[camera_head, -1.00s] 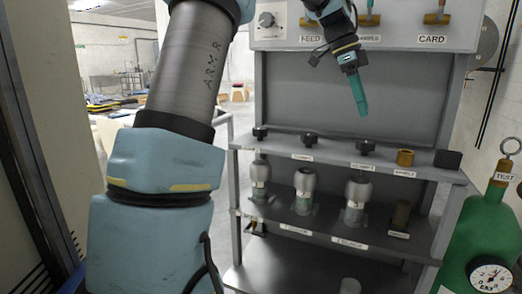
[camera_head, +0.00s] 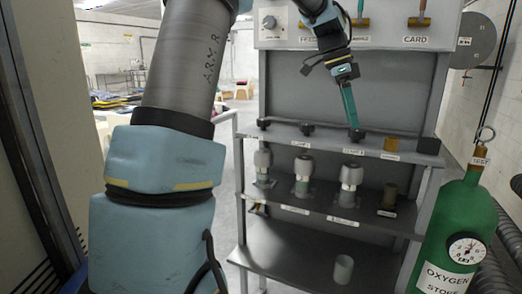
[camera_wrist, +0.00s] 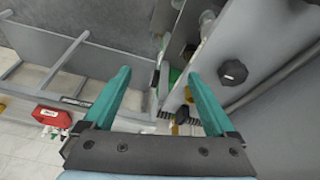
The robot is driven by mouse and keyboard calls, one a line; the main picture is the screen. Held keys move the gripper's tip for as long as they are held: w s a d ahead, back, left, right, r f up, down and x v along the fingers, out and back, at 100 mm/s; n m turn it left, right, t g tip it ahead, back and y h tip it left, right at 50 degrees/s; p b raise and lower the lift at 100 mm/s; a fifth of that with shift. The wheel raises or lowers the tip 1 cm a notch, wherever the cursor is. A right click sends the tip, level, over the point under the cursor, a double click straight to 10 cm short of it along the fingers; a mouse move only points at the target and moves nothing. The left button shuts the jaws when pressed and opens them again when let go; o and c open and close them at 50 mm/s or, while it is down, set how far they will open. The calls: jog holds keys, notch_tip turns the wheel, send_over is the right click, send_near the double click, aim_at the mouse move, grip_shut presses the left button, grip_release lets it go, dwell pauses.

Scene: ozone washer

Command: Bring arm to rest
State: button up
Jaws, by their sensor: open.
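My gripper (camera_head: 353,126) hangs from my arm in front of the grey shelf unit (camera_head: 395,85), fingers pointing down. In the head view its teal fingers overlap nearly edge-on, with the tips just above a black knob (camera_head: 357,135) on the top shelf. I cannot tell the depth between them. In the wrist view the two fingers of my gripper (camera_wrist: 160,78) are spread apart with nothing held between them. A black knob (camera_wrist: 232,72) shows right of the right finger, apart from it.
Several metal-capped cylinders (camera_head: 351,178) stand on the middle shelf. A pale cup (camera_head: 343,269) stands on the bottom shelf. A green oxygen cylinder (camera_head: 455,225) with a gauge stands at the right. A red box (camera_wrist: 52,117) shows at the wrist view's left.

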jog(key=s+a+f+n+t+y, duration=0.1)
jog(key=s+a+f+n, duration=0.3)
jog(key=a, duration=0.5)
jog(key=s+a+f+n+t+y, duration=0.1)
jog(key=s+a+f+n, duration=0.4)
jog(key=a+f+n, duration=0.4)
jog(key=s+a+f+n+y, duration=0.1)
jog(key=s+a+f+n, duration=0.3)
jog(key=a, duration=0.7)
notch_tip(320, 180, down, 3)
jog(key=shift+s+f+n+t, duration=0.2)
jog(key=shift+n+t, duration=0.2)
jog(key=shift+n, duration=0.8)
